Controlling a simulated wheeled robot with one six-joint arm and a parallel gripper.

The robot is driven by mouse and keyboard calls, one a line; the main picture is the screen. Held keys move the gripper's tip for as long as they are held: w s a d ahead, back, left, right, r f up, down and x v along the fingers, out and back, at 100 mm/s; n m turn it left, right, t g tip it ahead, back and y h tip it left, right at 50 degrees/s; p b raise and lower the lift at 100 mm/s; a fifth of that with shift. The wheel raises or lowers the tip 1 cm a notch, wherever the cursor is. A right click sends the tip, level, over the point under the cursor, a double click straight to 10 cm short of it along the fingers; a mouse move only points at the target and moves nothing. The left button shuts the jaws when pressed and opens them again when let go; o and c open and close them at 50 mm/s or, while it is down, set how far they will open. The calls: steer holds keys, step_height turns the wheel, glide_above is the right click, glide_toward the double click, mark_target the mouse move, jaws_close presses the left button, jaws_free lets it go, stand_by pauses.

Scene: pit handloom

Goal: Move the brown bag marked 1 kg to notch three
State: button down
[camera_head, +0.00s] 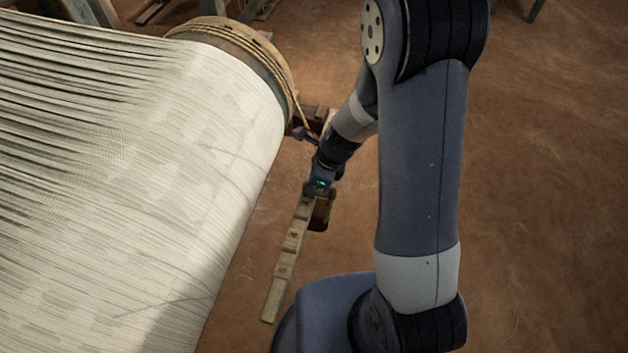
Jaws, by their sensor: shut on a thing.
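My gripper (320,187) is at the upper end of a pale wooden notched bar (273,298), beside the loom's cloth roller. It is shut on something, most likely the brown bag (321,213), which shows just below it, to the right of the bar. Only part of the bag is visible, and I cannot read a 1 kg mark on it. The bar slants down to the left, with small dark marks and notches along it, too small to read surely. The fingertips and the upper part of the bar are largely hidden by the gripper and wrist.
The wide roller with white cloth and warp threads (180,150) fills the left. A rope (285,75) winds around its wooden end. A dark wooden block (318,115) sits behind the wrist. My arm covers the middle right. Bare brown floor (560,200) lies clear on the right.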

steer(key=c, duration=1.2)
jaws_free()
steer(key=shift+f, duration=0.1)
steer(key=p+v, duration=0.2)
steer(key=v, duration=0.9)
steer(key=shift+f+p, duration=0.1)
steer(key=shift+p, duration=0.25)
steer(key=b+x, duration=0.3)
steer(key=x, duration=0.8)
steer(key=shift+r, duration=0.45)
steer(key=shift+p, duration=0.3)
